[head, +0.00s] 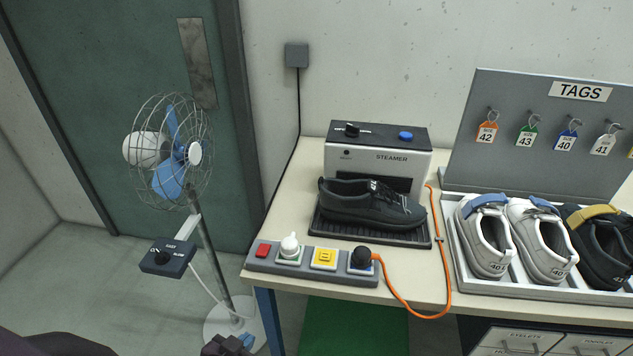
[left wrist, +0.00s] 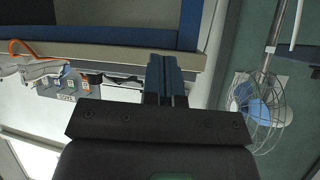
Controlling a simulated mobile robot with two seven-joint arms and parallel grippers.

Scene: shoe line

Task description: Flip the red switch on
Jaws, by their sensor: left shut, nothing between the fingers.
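The red switch (head: 263,250) sits at the left end of a grey power strip (head: 312,270) on the front left edge of the table. Whether the switch is on or off I cannot tell. My right gripper is not in view.
A steamer (head: 385,142) with a dark shoe (head: 370,203) stands behind the strip. A shoe tray (head: 560,291) is at right. A fan (head: 178,150) with a control box (head: 167,259) stands left of the table. Floor between fan and table is narrow.

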